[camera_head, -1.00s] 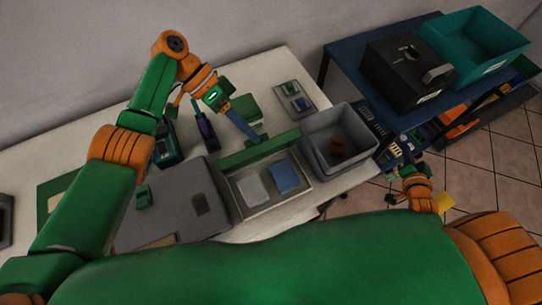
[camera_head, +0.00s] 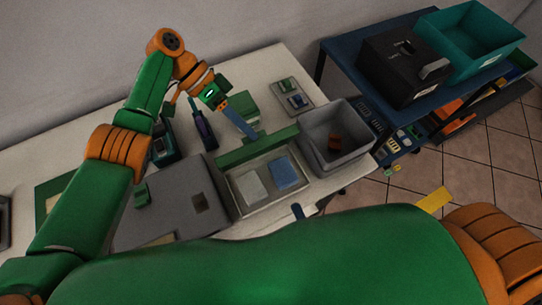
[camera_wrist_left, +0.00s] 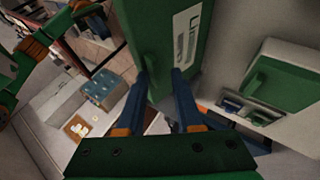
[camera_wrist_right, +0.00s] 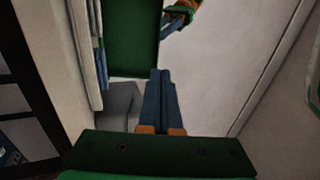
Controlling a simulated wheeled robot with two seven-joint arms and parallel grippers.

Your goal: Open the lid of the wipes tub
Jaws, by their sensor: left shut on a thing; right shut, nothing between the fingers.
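The wipes tub (camera_head: 240,205) is a pale box on the table, with a whitish pack (camera_head: 252,185) and a blue pack (camera_head: 285,173) inside. Its green lid (camera_head: 262,150) stands raised along the tub's back edge. My left gripper (camera_head: 254,135) is shut on the lid's upper edge. In the left wrist view the lid (camera_wrist_left: 160,45) lies between the fingers, with a white printed label. My right gripper (camera_head: 299,211) is shut and empty at the tub's near right side, mostly hidden by my body. The right wrist view shows its closed fingers (camera_wrist_right: 163,85) below the lid (camera_wrist_right: 133,38).
A grey bin (camera_head: 340,165) with a brown item stands right of the tub. A large grey box (camera_head: 165,205) stands left. Behind are a green-topped box (camera_head: 238,105) and a small tray (camera_head: 290,97). A blue cart (camera_head: 345,60) carries black and teal bins.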

